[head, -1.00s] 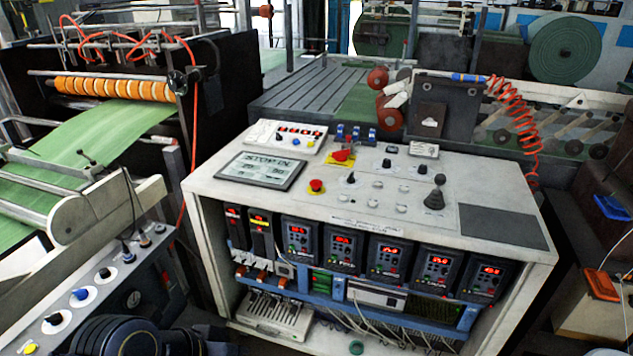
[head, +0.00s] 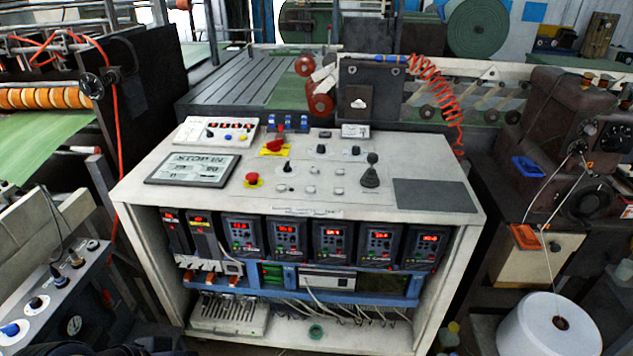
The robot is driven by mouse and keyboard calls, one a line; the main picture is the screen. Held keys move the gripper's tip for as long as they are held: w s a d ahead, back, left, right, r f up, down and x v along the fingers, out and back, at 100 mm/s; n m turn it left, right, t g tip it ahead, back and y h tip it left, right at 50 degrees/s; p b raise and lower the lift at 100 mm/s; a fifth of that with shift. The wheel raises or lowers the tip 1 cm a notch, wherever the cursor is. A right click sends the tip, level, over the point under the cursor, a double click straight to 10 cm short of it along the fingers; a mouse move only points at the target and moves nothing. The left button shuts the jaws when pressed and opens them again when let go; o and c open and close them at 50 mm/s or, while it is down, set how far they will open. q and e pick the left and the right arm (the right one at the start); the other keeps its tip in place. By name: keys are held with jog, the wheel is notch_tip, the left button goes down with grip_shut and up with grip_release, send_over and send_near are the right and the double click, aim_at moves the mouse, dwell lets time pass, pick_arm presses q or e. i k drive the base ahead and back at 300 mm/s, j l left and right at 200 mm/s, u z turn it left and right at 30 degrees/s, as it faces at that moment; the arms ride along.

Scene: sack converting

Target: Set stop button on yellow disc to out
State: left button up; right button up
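The red stop button (head: 252,178) sits on a yellow disc (head: 259,184) on the top of the white control console (head: 420,206). It is left of the middle, just right of the display panel (head: 192,169) that reads "STOP IN". At this size I cannot tell whether the button is in or out. A second red control, a handle on a yellow plate (head: 287,150), stands farther back. Neither of my grippers shows in the head view, and nothing touches the button.
A black knob (head: 287,167) and a tall black lever (head: 371,172) stand right of the button. A white switch box (head: 217,131) is behind the display. A white roll (head: 548,326) stands on the right floor. Another control panel (head: 60,290) is at the lower left.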

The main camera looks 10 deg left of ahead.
aim_at(252, 177)
jog(key=i+j+z, duration=0.45)
jog(key=i+j, duration=0.3)
jog(key=i, duration=0.15)
